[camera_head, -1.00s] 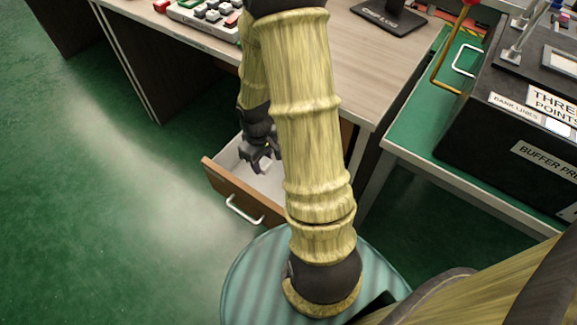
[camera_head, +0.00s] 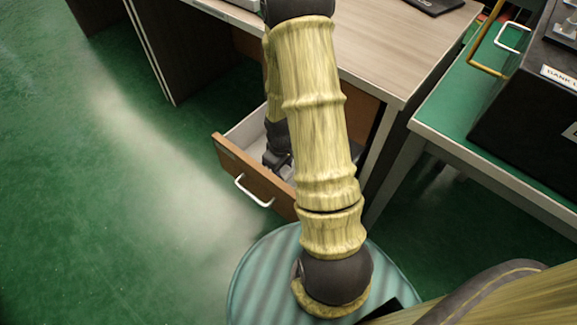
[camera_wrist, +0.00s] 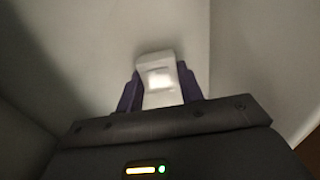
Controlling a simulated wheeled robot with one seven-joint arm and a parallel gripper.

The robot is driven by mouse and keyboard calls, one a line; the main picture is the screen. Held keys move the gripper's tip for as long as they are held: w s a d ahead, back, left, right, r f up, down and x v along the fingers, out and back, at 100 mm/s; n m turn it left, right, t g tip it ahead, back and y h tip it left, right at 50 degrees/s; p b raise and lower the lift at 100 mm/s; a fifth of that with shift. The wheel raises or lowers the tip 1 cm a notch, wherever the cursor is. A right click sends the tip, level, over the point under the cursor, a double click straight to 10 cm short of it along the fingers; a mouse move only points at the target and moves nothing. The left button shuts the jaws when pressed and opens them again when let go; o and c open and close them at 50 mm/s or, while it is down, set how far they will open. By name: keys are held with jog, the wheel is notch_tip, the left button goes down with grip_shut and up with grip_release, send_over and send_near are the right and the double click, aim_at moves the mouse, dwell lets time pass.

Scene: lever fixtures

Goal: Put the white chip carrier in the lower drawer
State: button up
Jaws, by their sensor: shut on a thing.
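The white chip carrier (camera_wrist: 158,67) is between the two dark purple fingers of my gripper (camera_wrist: 160,90) in the wrist view, and the fingers are shut on it. In the head view my gripper (camera_head: 278,160) is down inside the pulled-out drawer (camera_head: 245,168), below the desk top. The carrier cannot be made out in the head view. The drawer has a wooden front, pale inside walls and a white bar handle (camera_head: 253,192). Pale drawer surfaces surround the carrier in the wrist view; whether it touches the drawer floor I cannot tell.
The wooden desk top (camera_head: 385,50) overhangs the back of the drawer. A green-topped table (camera_head: 460,115) with a black box (camera_head: 530,120) stands on the right. The green floor (camera_head: 110,240) to the left is clear.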

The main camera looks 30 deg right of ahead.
jog(key=shift+w, duration=0.15)
jog(key=shift+w+d, duration=0.25)
jog(key=shift+d, duration=0.25)
jog(key=shift+w+d+b, duration=0.15)
jog(key=shift+d+b, duration=0.2)
jog(key=shift+d, duration=0.25)
jog(key=shift+w+d+b, duration=0.15)
jog(key=shift+d+b, duration=0.15)
jog(key=shift+d, duration=0.3)
jog(key=shift+s+f+b, duration=0.15)
jog(key=shift+f+b, duration=0.35)
jog(key=shift+f, duration=0.15)
jog(key=shift+r, duration=0.1)
jog(key=shift+a, duration=0.1)
jog(key=o, duration=1)
jog(key=shift+o, duration=0.2)
